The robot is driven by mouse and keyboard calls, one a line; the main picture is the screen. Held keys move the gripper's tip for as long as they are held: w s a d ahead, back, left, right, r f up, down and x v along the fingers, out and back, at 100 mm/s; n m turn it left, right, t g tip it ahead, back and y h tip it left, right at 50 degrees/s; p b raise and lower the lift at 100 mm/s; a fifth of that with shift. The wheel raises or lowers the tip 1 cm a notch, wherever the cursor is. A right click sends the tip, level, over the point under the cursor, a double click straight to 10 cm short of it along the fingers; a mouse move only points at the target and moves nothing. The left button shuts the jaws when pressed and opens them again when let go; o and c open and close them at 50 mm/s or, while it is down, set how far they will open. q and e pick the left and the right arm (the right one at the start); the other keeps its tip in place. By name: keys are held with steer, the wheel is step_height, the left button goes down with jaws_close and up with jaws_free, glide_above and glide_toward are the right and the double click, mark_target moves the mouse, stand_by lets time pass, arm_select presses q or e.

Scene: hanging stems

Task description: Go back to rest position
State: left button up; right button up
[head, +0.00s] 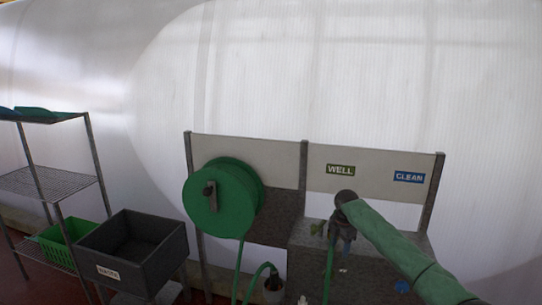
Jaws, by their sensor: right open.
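My right arm comes in from the lower right in a green sleeve. Its gripper (341,240) is small and dark in the head view and sits in front of the grey block (385,262) below the signs. The gripper is open. A green hose (328,276) runs up close to it; I cannot tell whether they touch. My left gripper is not in view.
A green hose reel (220,198) hangs on a panel stand (250,147) with WELL (340,170) and CLEAN (409,177) signs. At left are a wire shelf (48,183), a green basket (62,243) and a dark labelled bin (130,262). A pale translucent wall lies behind.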

steer(key=s+a+f+m, duration=0.3)
steer(key=s+f, duration=0.6)
steer(key=f, duration=0.5)
steer(key=s+a+f+m+t+y, duration=0.1)
steer(key=s+a+f+m, duration=0.25)
steer(key=s+f, duration=0.8)
steer(key=s+a+f+m, duration=0.2)
steer(key=s+f+m, duration=0.3)
steer(key=f, duration=1.2)
arm_select(q)
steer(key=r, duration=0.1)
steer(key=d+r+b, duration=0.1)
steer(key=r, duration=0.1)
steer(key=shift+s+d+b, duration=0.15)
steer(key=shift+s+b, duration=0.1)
steer(key=shift+b, duration=0.05)
arm_select(e)
steer(key=s+f+m, duration=0.3)
steer(key=s+f, duration=0.3)
steer(key=s, duration=0.8)
steer(key=s+d+f+m, duration=0.1)
steer(key=s+f, duration=0.5)
steer(key=s, duration=0.8)
steer(key=s+d+f+m, duration=0.1)
steer(key=s+f+m, duration=0.3)
steer(key=s, duration=0.9)
step_height(320, 180, down, 3)
steer(key=shift+s+r+m+t+h, duration=0.1)
steer(key=shift+s+m+t+h, duration=0.2)
steer(key=shift+s+m+h, duration=0.1)
